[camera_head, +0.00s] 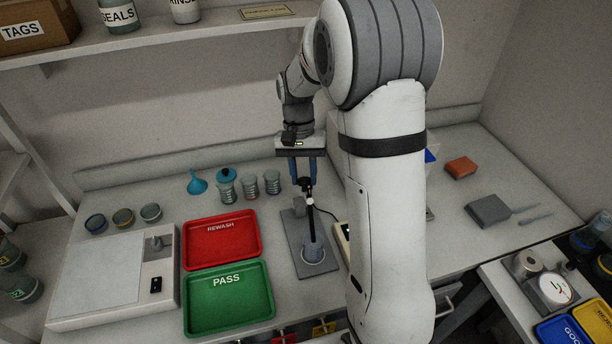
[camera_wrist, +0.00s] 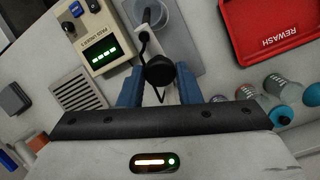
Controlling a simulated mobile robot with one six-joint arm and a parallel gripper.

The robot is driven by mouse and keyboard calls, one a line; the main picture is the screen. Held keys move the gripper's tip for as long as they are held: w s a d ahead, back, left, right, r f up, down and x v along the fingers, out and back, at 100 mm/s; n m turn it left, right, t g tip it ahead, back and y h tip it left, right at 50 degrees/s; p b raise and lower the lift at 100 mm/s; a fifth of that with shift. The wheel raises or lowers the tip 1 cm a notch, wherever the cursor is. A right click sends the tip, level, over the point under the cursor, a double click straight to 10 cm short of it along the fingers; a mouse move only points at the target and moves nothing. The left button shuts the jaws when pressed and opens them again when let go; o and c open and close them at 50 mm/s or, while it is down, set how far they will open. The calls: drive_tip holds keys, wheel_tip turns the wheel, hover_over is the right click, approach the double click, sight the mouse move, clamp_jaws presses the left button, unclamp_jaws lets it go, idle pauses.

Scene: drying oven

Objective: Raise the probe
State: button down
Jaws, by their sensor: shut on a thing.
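The probe has a black cap (camera_wrist: 160,70), a white block (camera_head: 309,201) and a dark rod running down toward a clear cup (camera_head: 313,253) on a grey stand plate (camera_head: 296,229). My gripper (camera_head: 305,180) points down over the stand, its blue fingers shut on the black cap. In the wrist view, my gripper (camera_wrist: 160,90) has a finger on each side of the cap. The rod's lower end shows at or in the cup (camera_wrist: 152,14); how deep it sits I cannot tell. A cable runs from the probe toward the meter (camera_wrist: 104,40), which has a lit green display.
A red REWASH tray (camera_head: 221,240) and green PASS tray (camera_head: 229,299) lie left of the stand. A white flat device (camera_head: 112,275) is far left. A shelf (camera_head: 160,38) hangs above.

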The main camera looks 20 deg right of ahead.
drive_tip(key=w+f+g+p, duration=0.1)
drive_tip(key=w+f+p, duration=0.1)
drive_tip(key=w, duration=1.1)
drive_tip(key=shift+w+f+p, duration=0.15)
drive_tip(key=shift+w+p, duration=0.25)
drive_tip(key=shift+p, duration=0.45)
drive_tip(key=shift+w+f, duration=0.15)
